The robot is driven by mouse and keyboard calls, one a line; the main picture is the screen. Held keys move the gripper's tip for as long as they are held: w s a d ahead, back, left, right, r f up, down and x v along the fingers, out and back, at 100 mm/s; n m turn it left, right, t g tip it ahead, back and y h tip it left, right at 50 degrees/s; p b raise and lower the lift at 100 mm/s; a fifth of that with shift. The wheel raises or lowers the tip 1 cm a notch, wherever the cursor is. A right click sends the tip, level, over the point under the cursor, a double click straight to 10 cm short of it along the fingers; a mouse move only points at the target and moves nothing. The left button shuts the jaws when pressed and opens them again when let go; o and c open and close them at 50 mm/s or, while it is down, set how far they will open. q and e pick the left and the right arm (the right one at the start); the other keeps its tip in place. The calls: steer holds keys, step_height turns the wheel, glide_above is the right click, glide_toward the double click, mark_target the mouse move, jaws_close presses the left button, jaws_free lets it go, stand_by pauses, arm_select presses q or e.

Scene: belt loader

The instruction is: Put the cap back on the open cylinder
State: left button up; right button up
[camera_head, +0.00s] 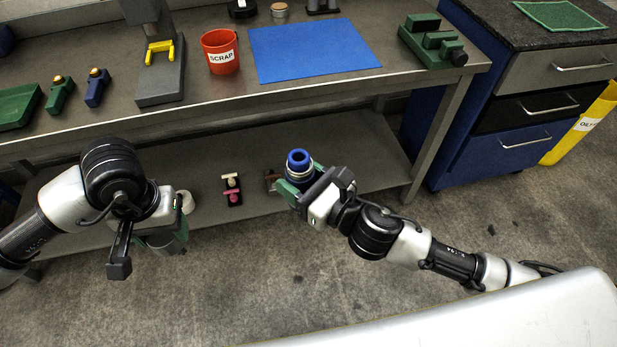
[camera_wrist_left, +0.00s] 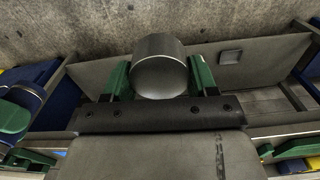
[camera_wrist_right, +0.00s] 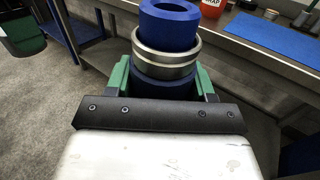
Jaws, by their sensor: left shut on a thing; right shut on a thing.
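The open cylinder (camera_head: 299,160) is blue with a metal ring below its hollow top. My right gripper (camera_head: 299,187) is shut around its lower body and holds it roughly upright, open end up, in front of the bench. It also shows large in the right wrist view (camera_wrist_right: 166,45). My left gripper (camera_wrist_left: 160,80) is shut on a plain silver round cap (camera_wrist_left: 160,65), seen end-on in the left wrist view. In the head view the cap (camera_head: 187,201) is a small pale shape, partly hidden by the gripper. The cap and cylinder are well apart.
The bench above holds a blue mat (camera_head: 312,50), a red scrap bin (camera_head: 220,52), a green vise (camera_head: 432,42) and a grey press (camera_head: 160,78). Several small parts stand on the lower shelf (camera_head: 350,150). A drawer cabinet (camera_head: 495,140) stands right. The floor in front is clear.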

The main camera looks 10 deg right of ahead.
stand_by(0.3)
arm_select(q)
steer(key=w+d+r+m, duration=0.4)
steer(key=d+r, duration=0.1)
steer(key=d, duration=0.4)
step_height(320, 180, up, 9)
steer(key=m, duration=0.6)
glide_above(301, 153)
steer(key=shift+s+a+r, duration=0.2)
steer(key=shift+s+a, duration=0.15)
steer(key=shift+s, duration=0.1)
steer(key=shift+w+d+r, duration=0.1)
steer(key=shift+d+r, duration=0.2)
steer(key=shift+f, duration=0.15)
steer(key=shift+f, duration=1.9)
steer(key=shift+f, duration=0.85)
steer(key=shift+f, duration=0.55)
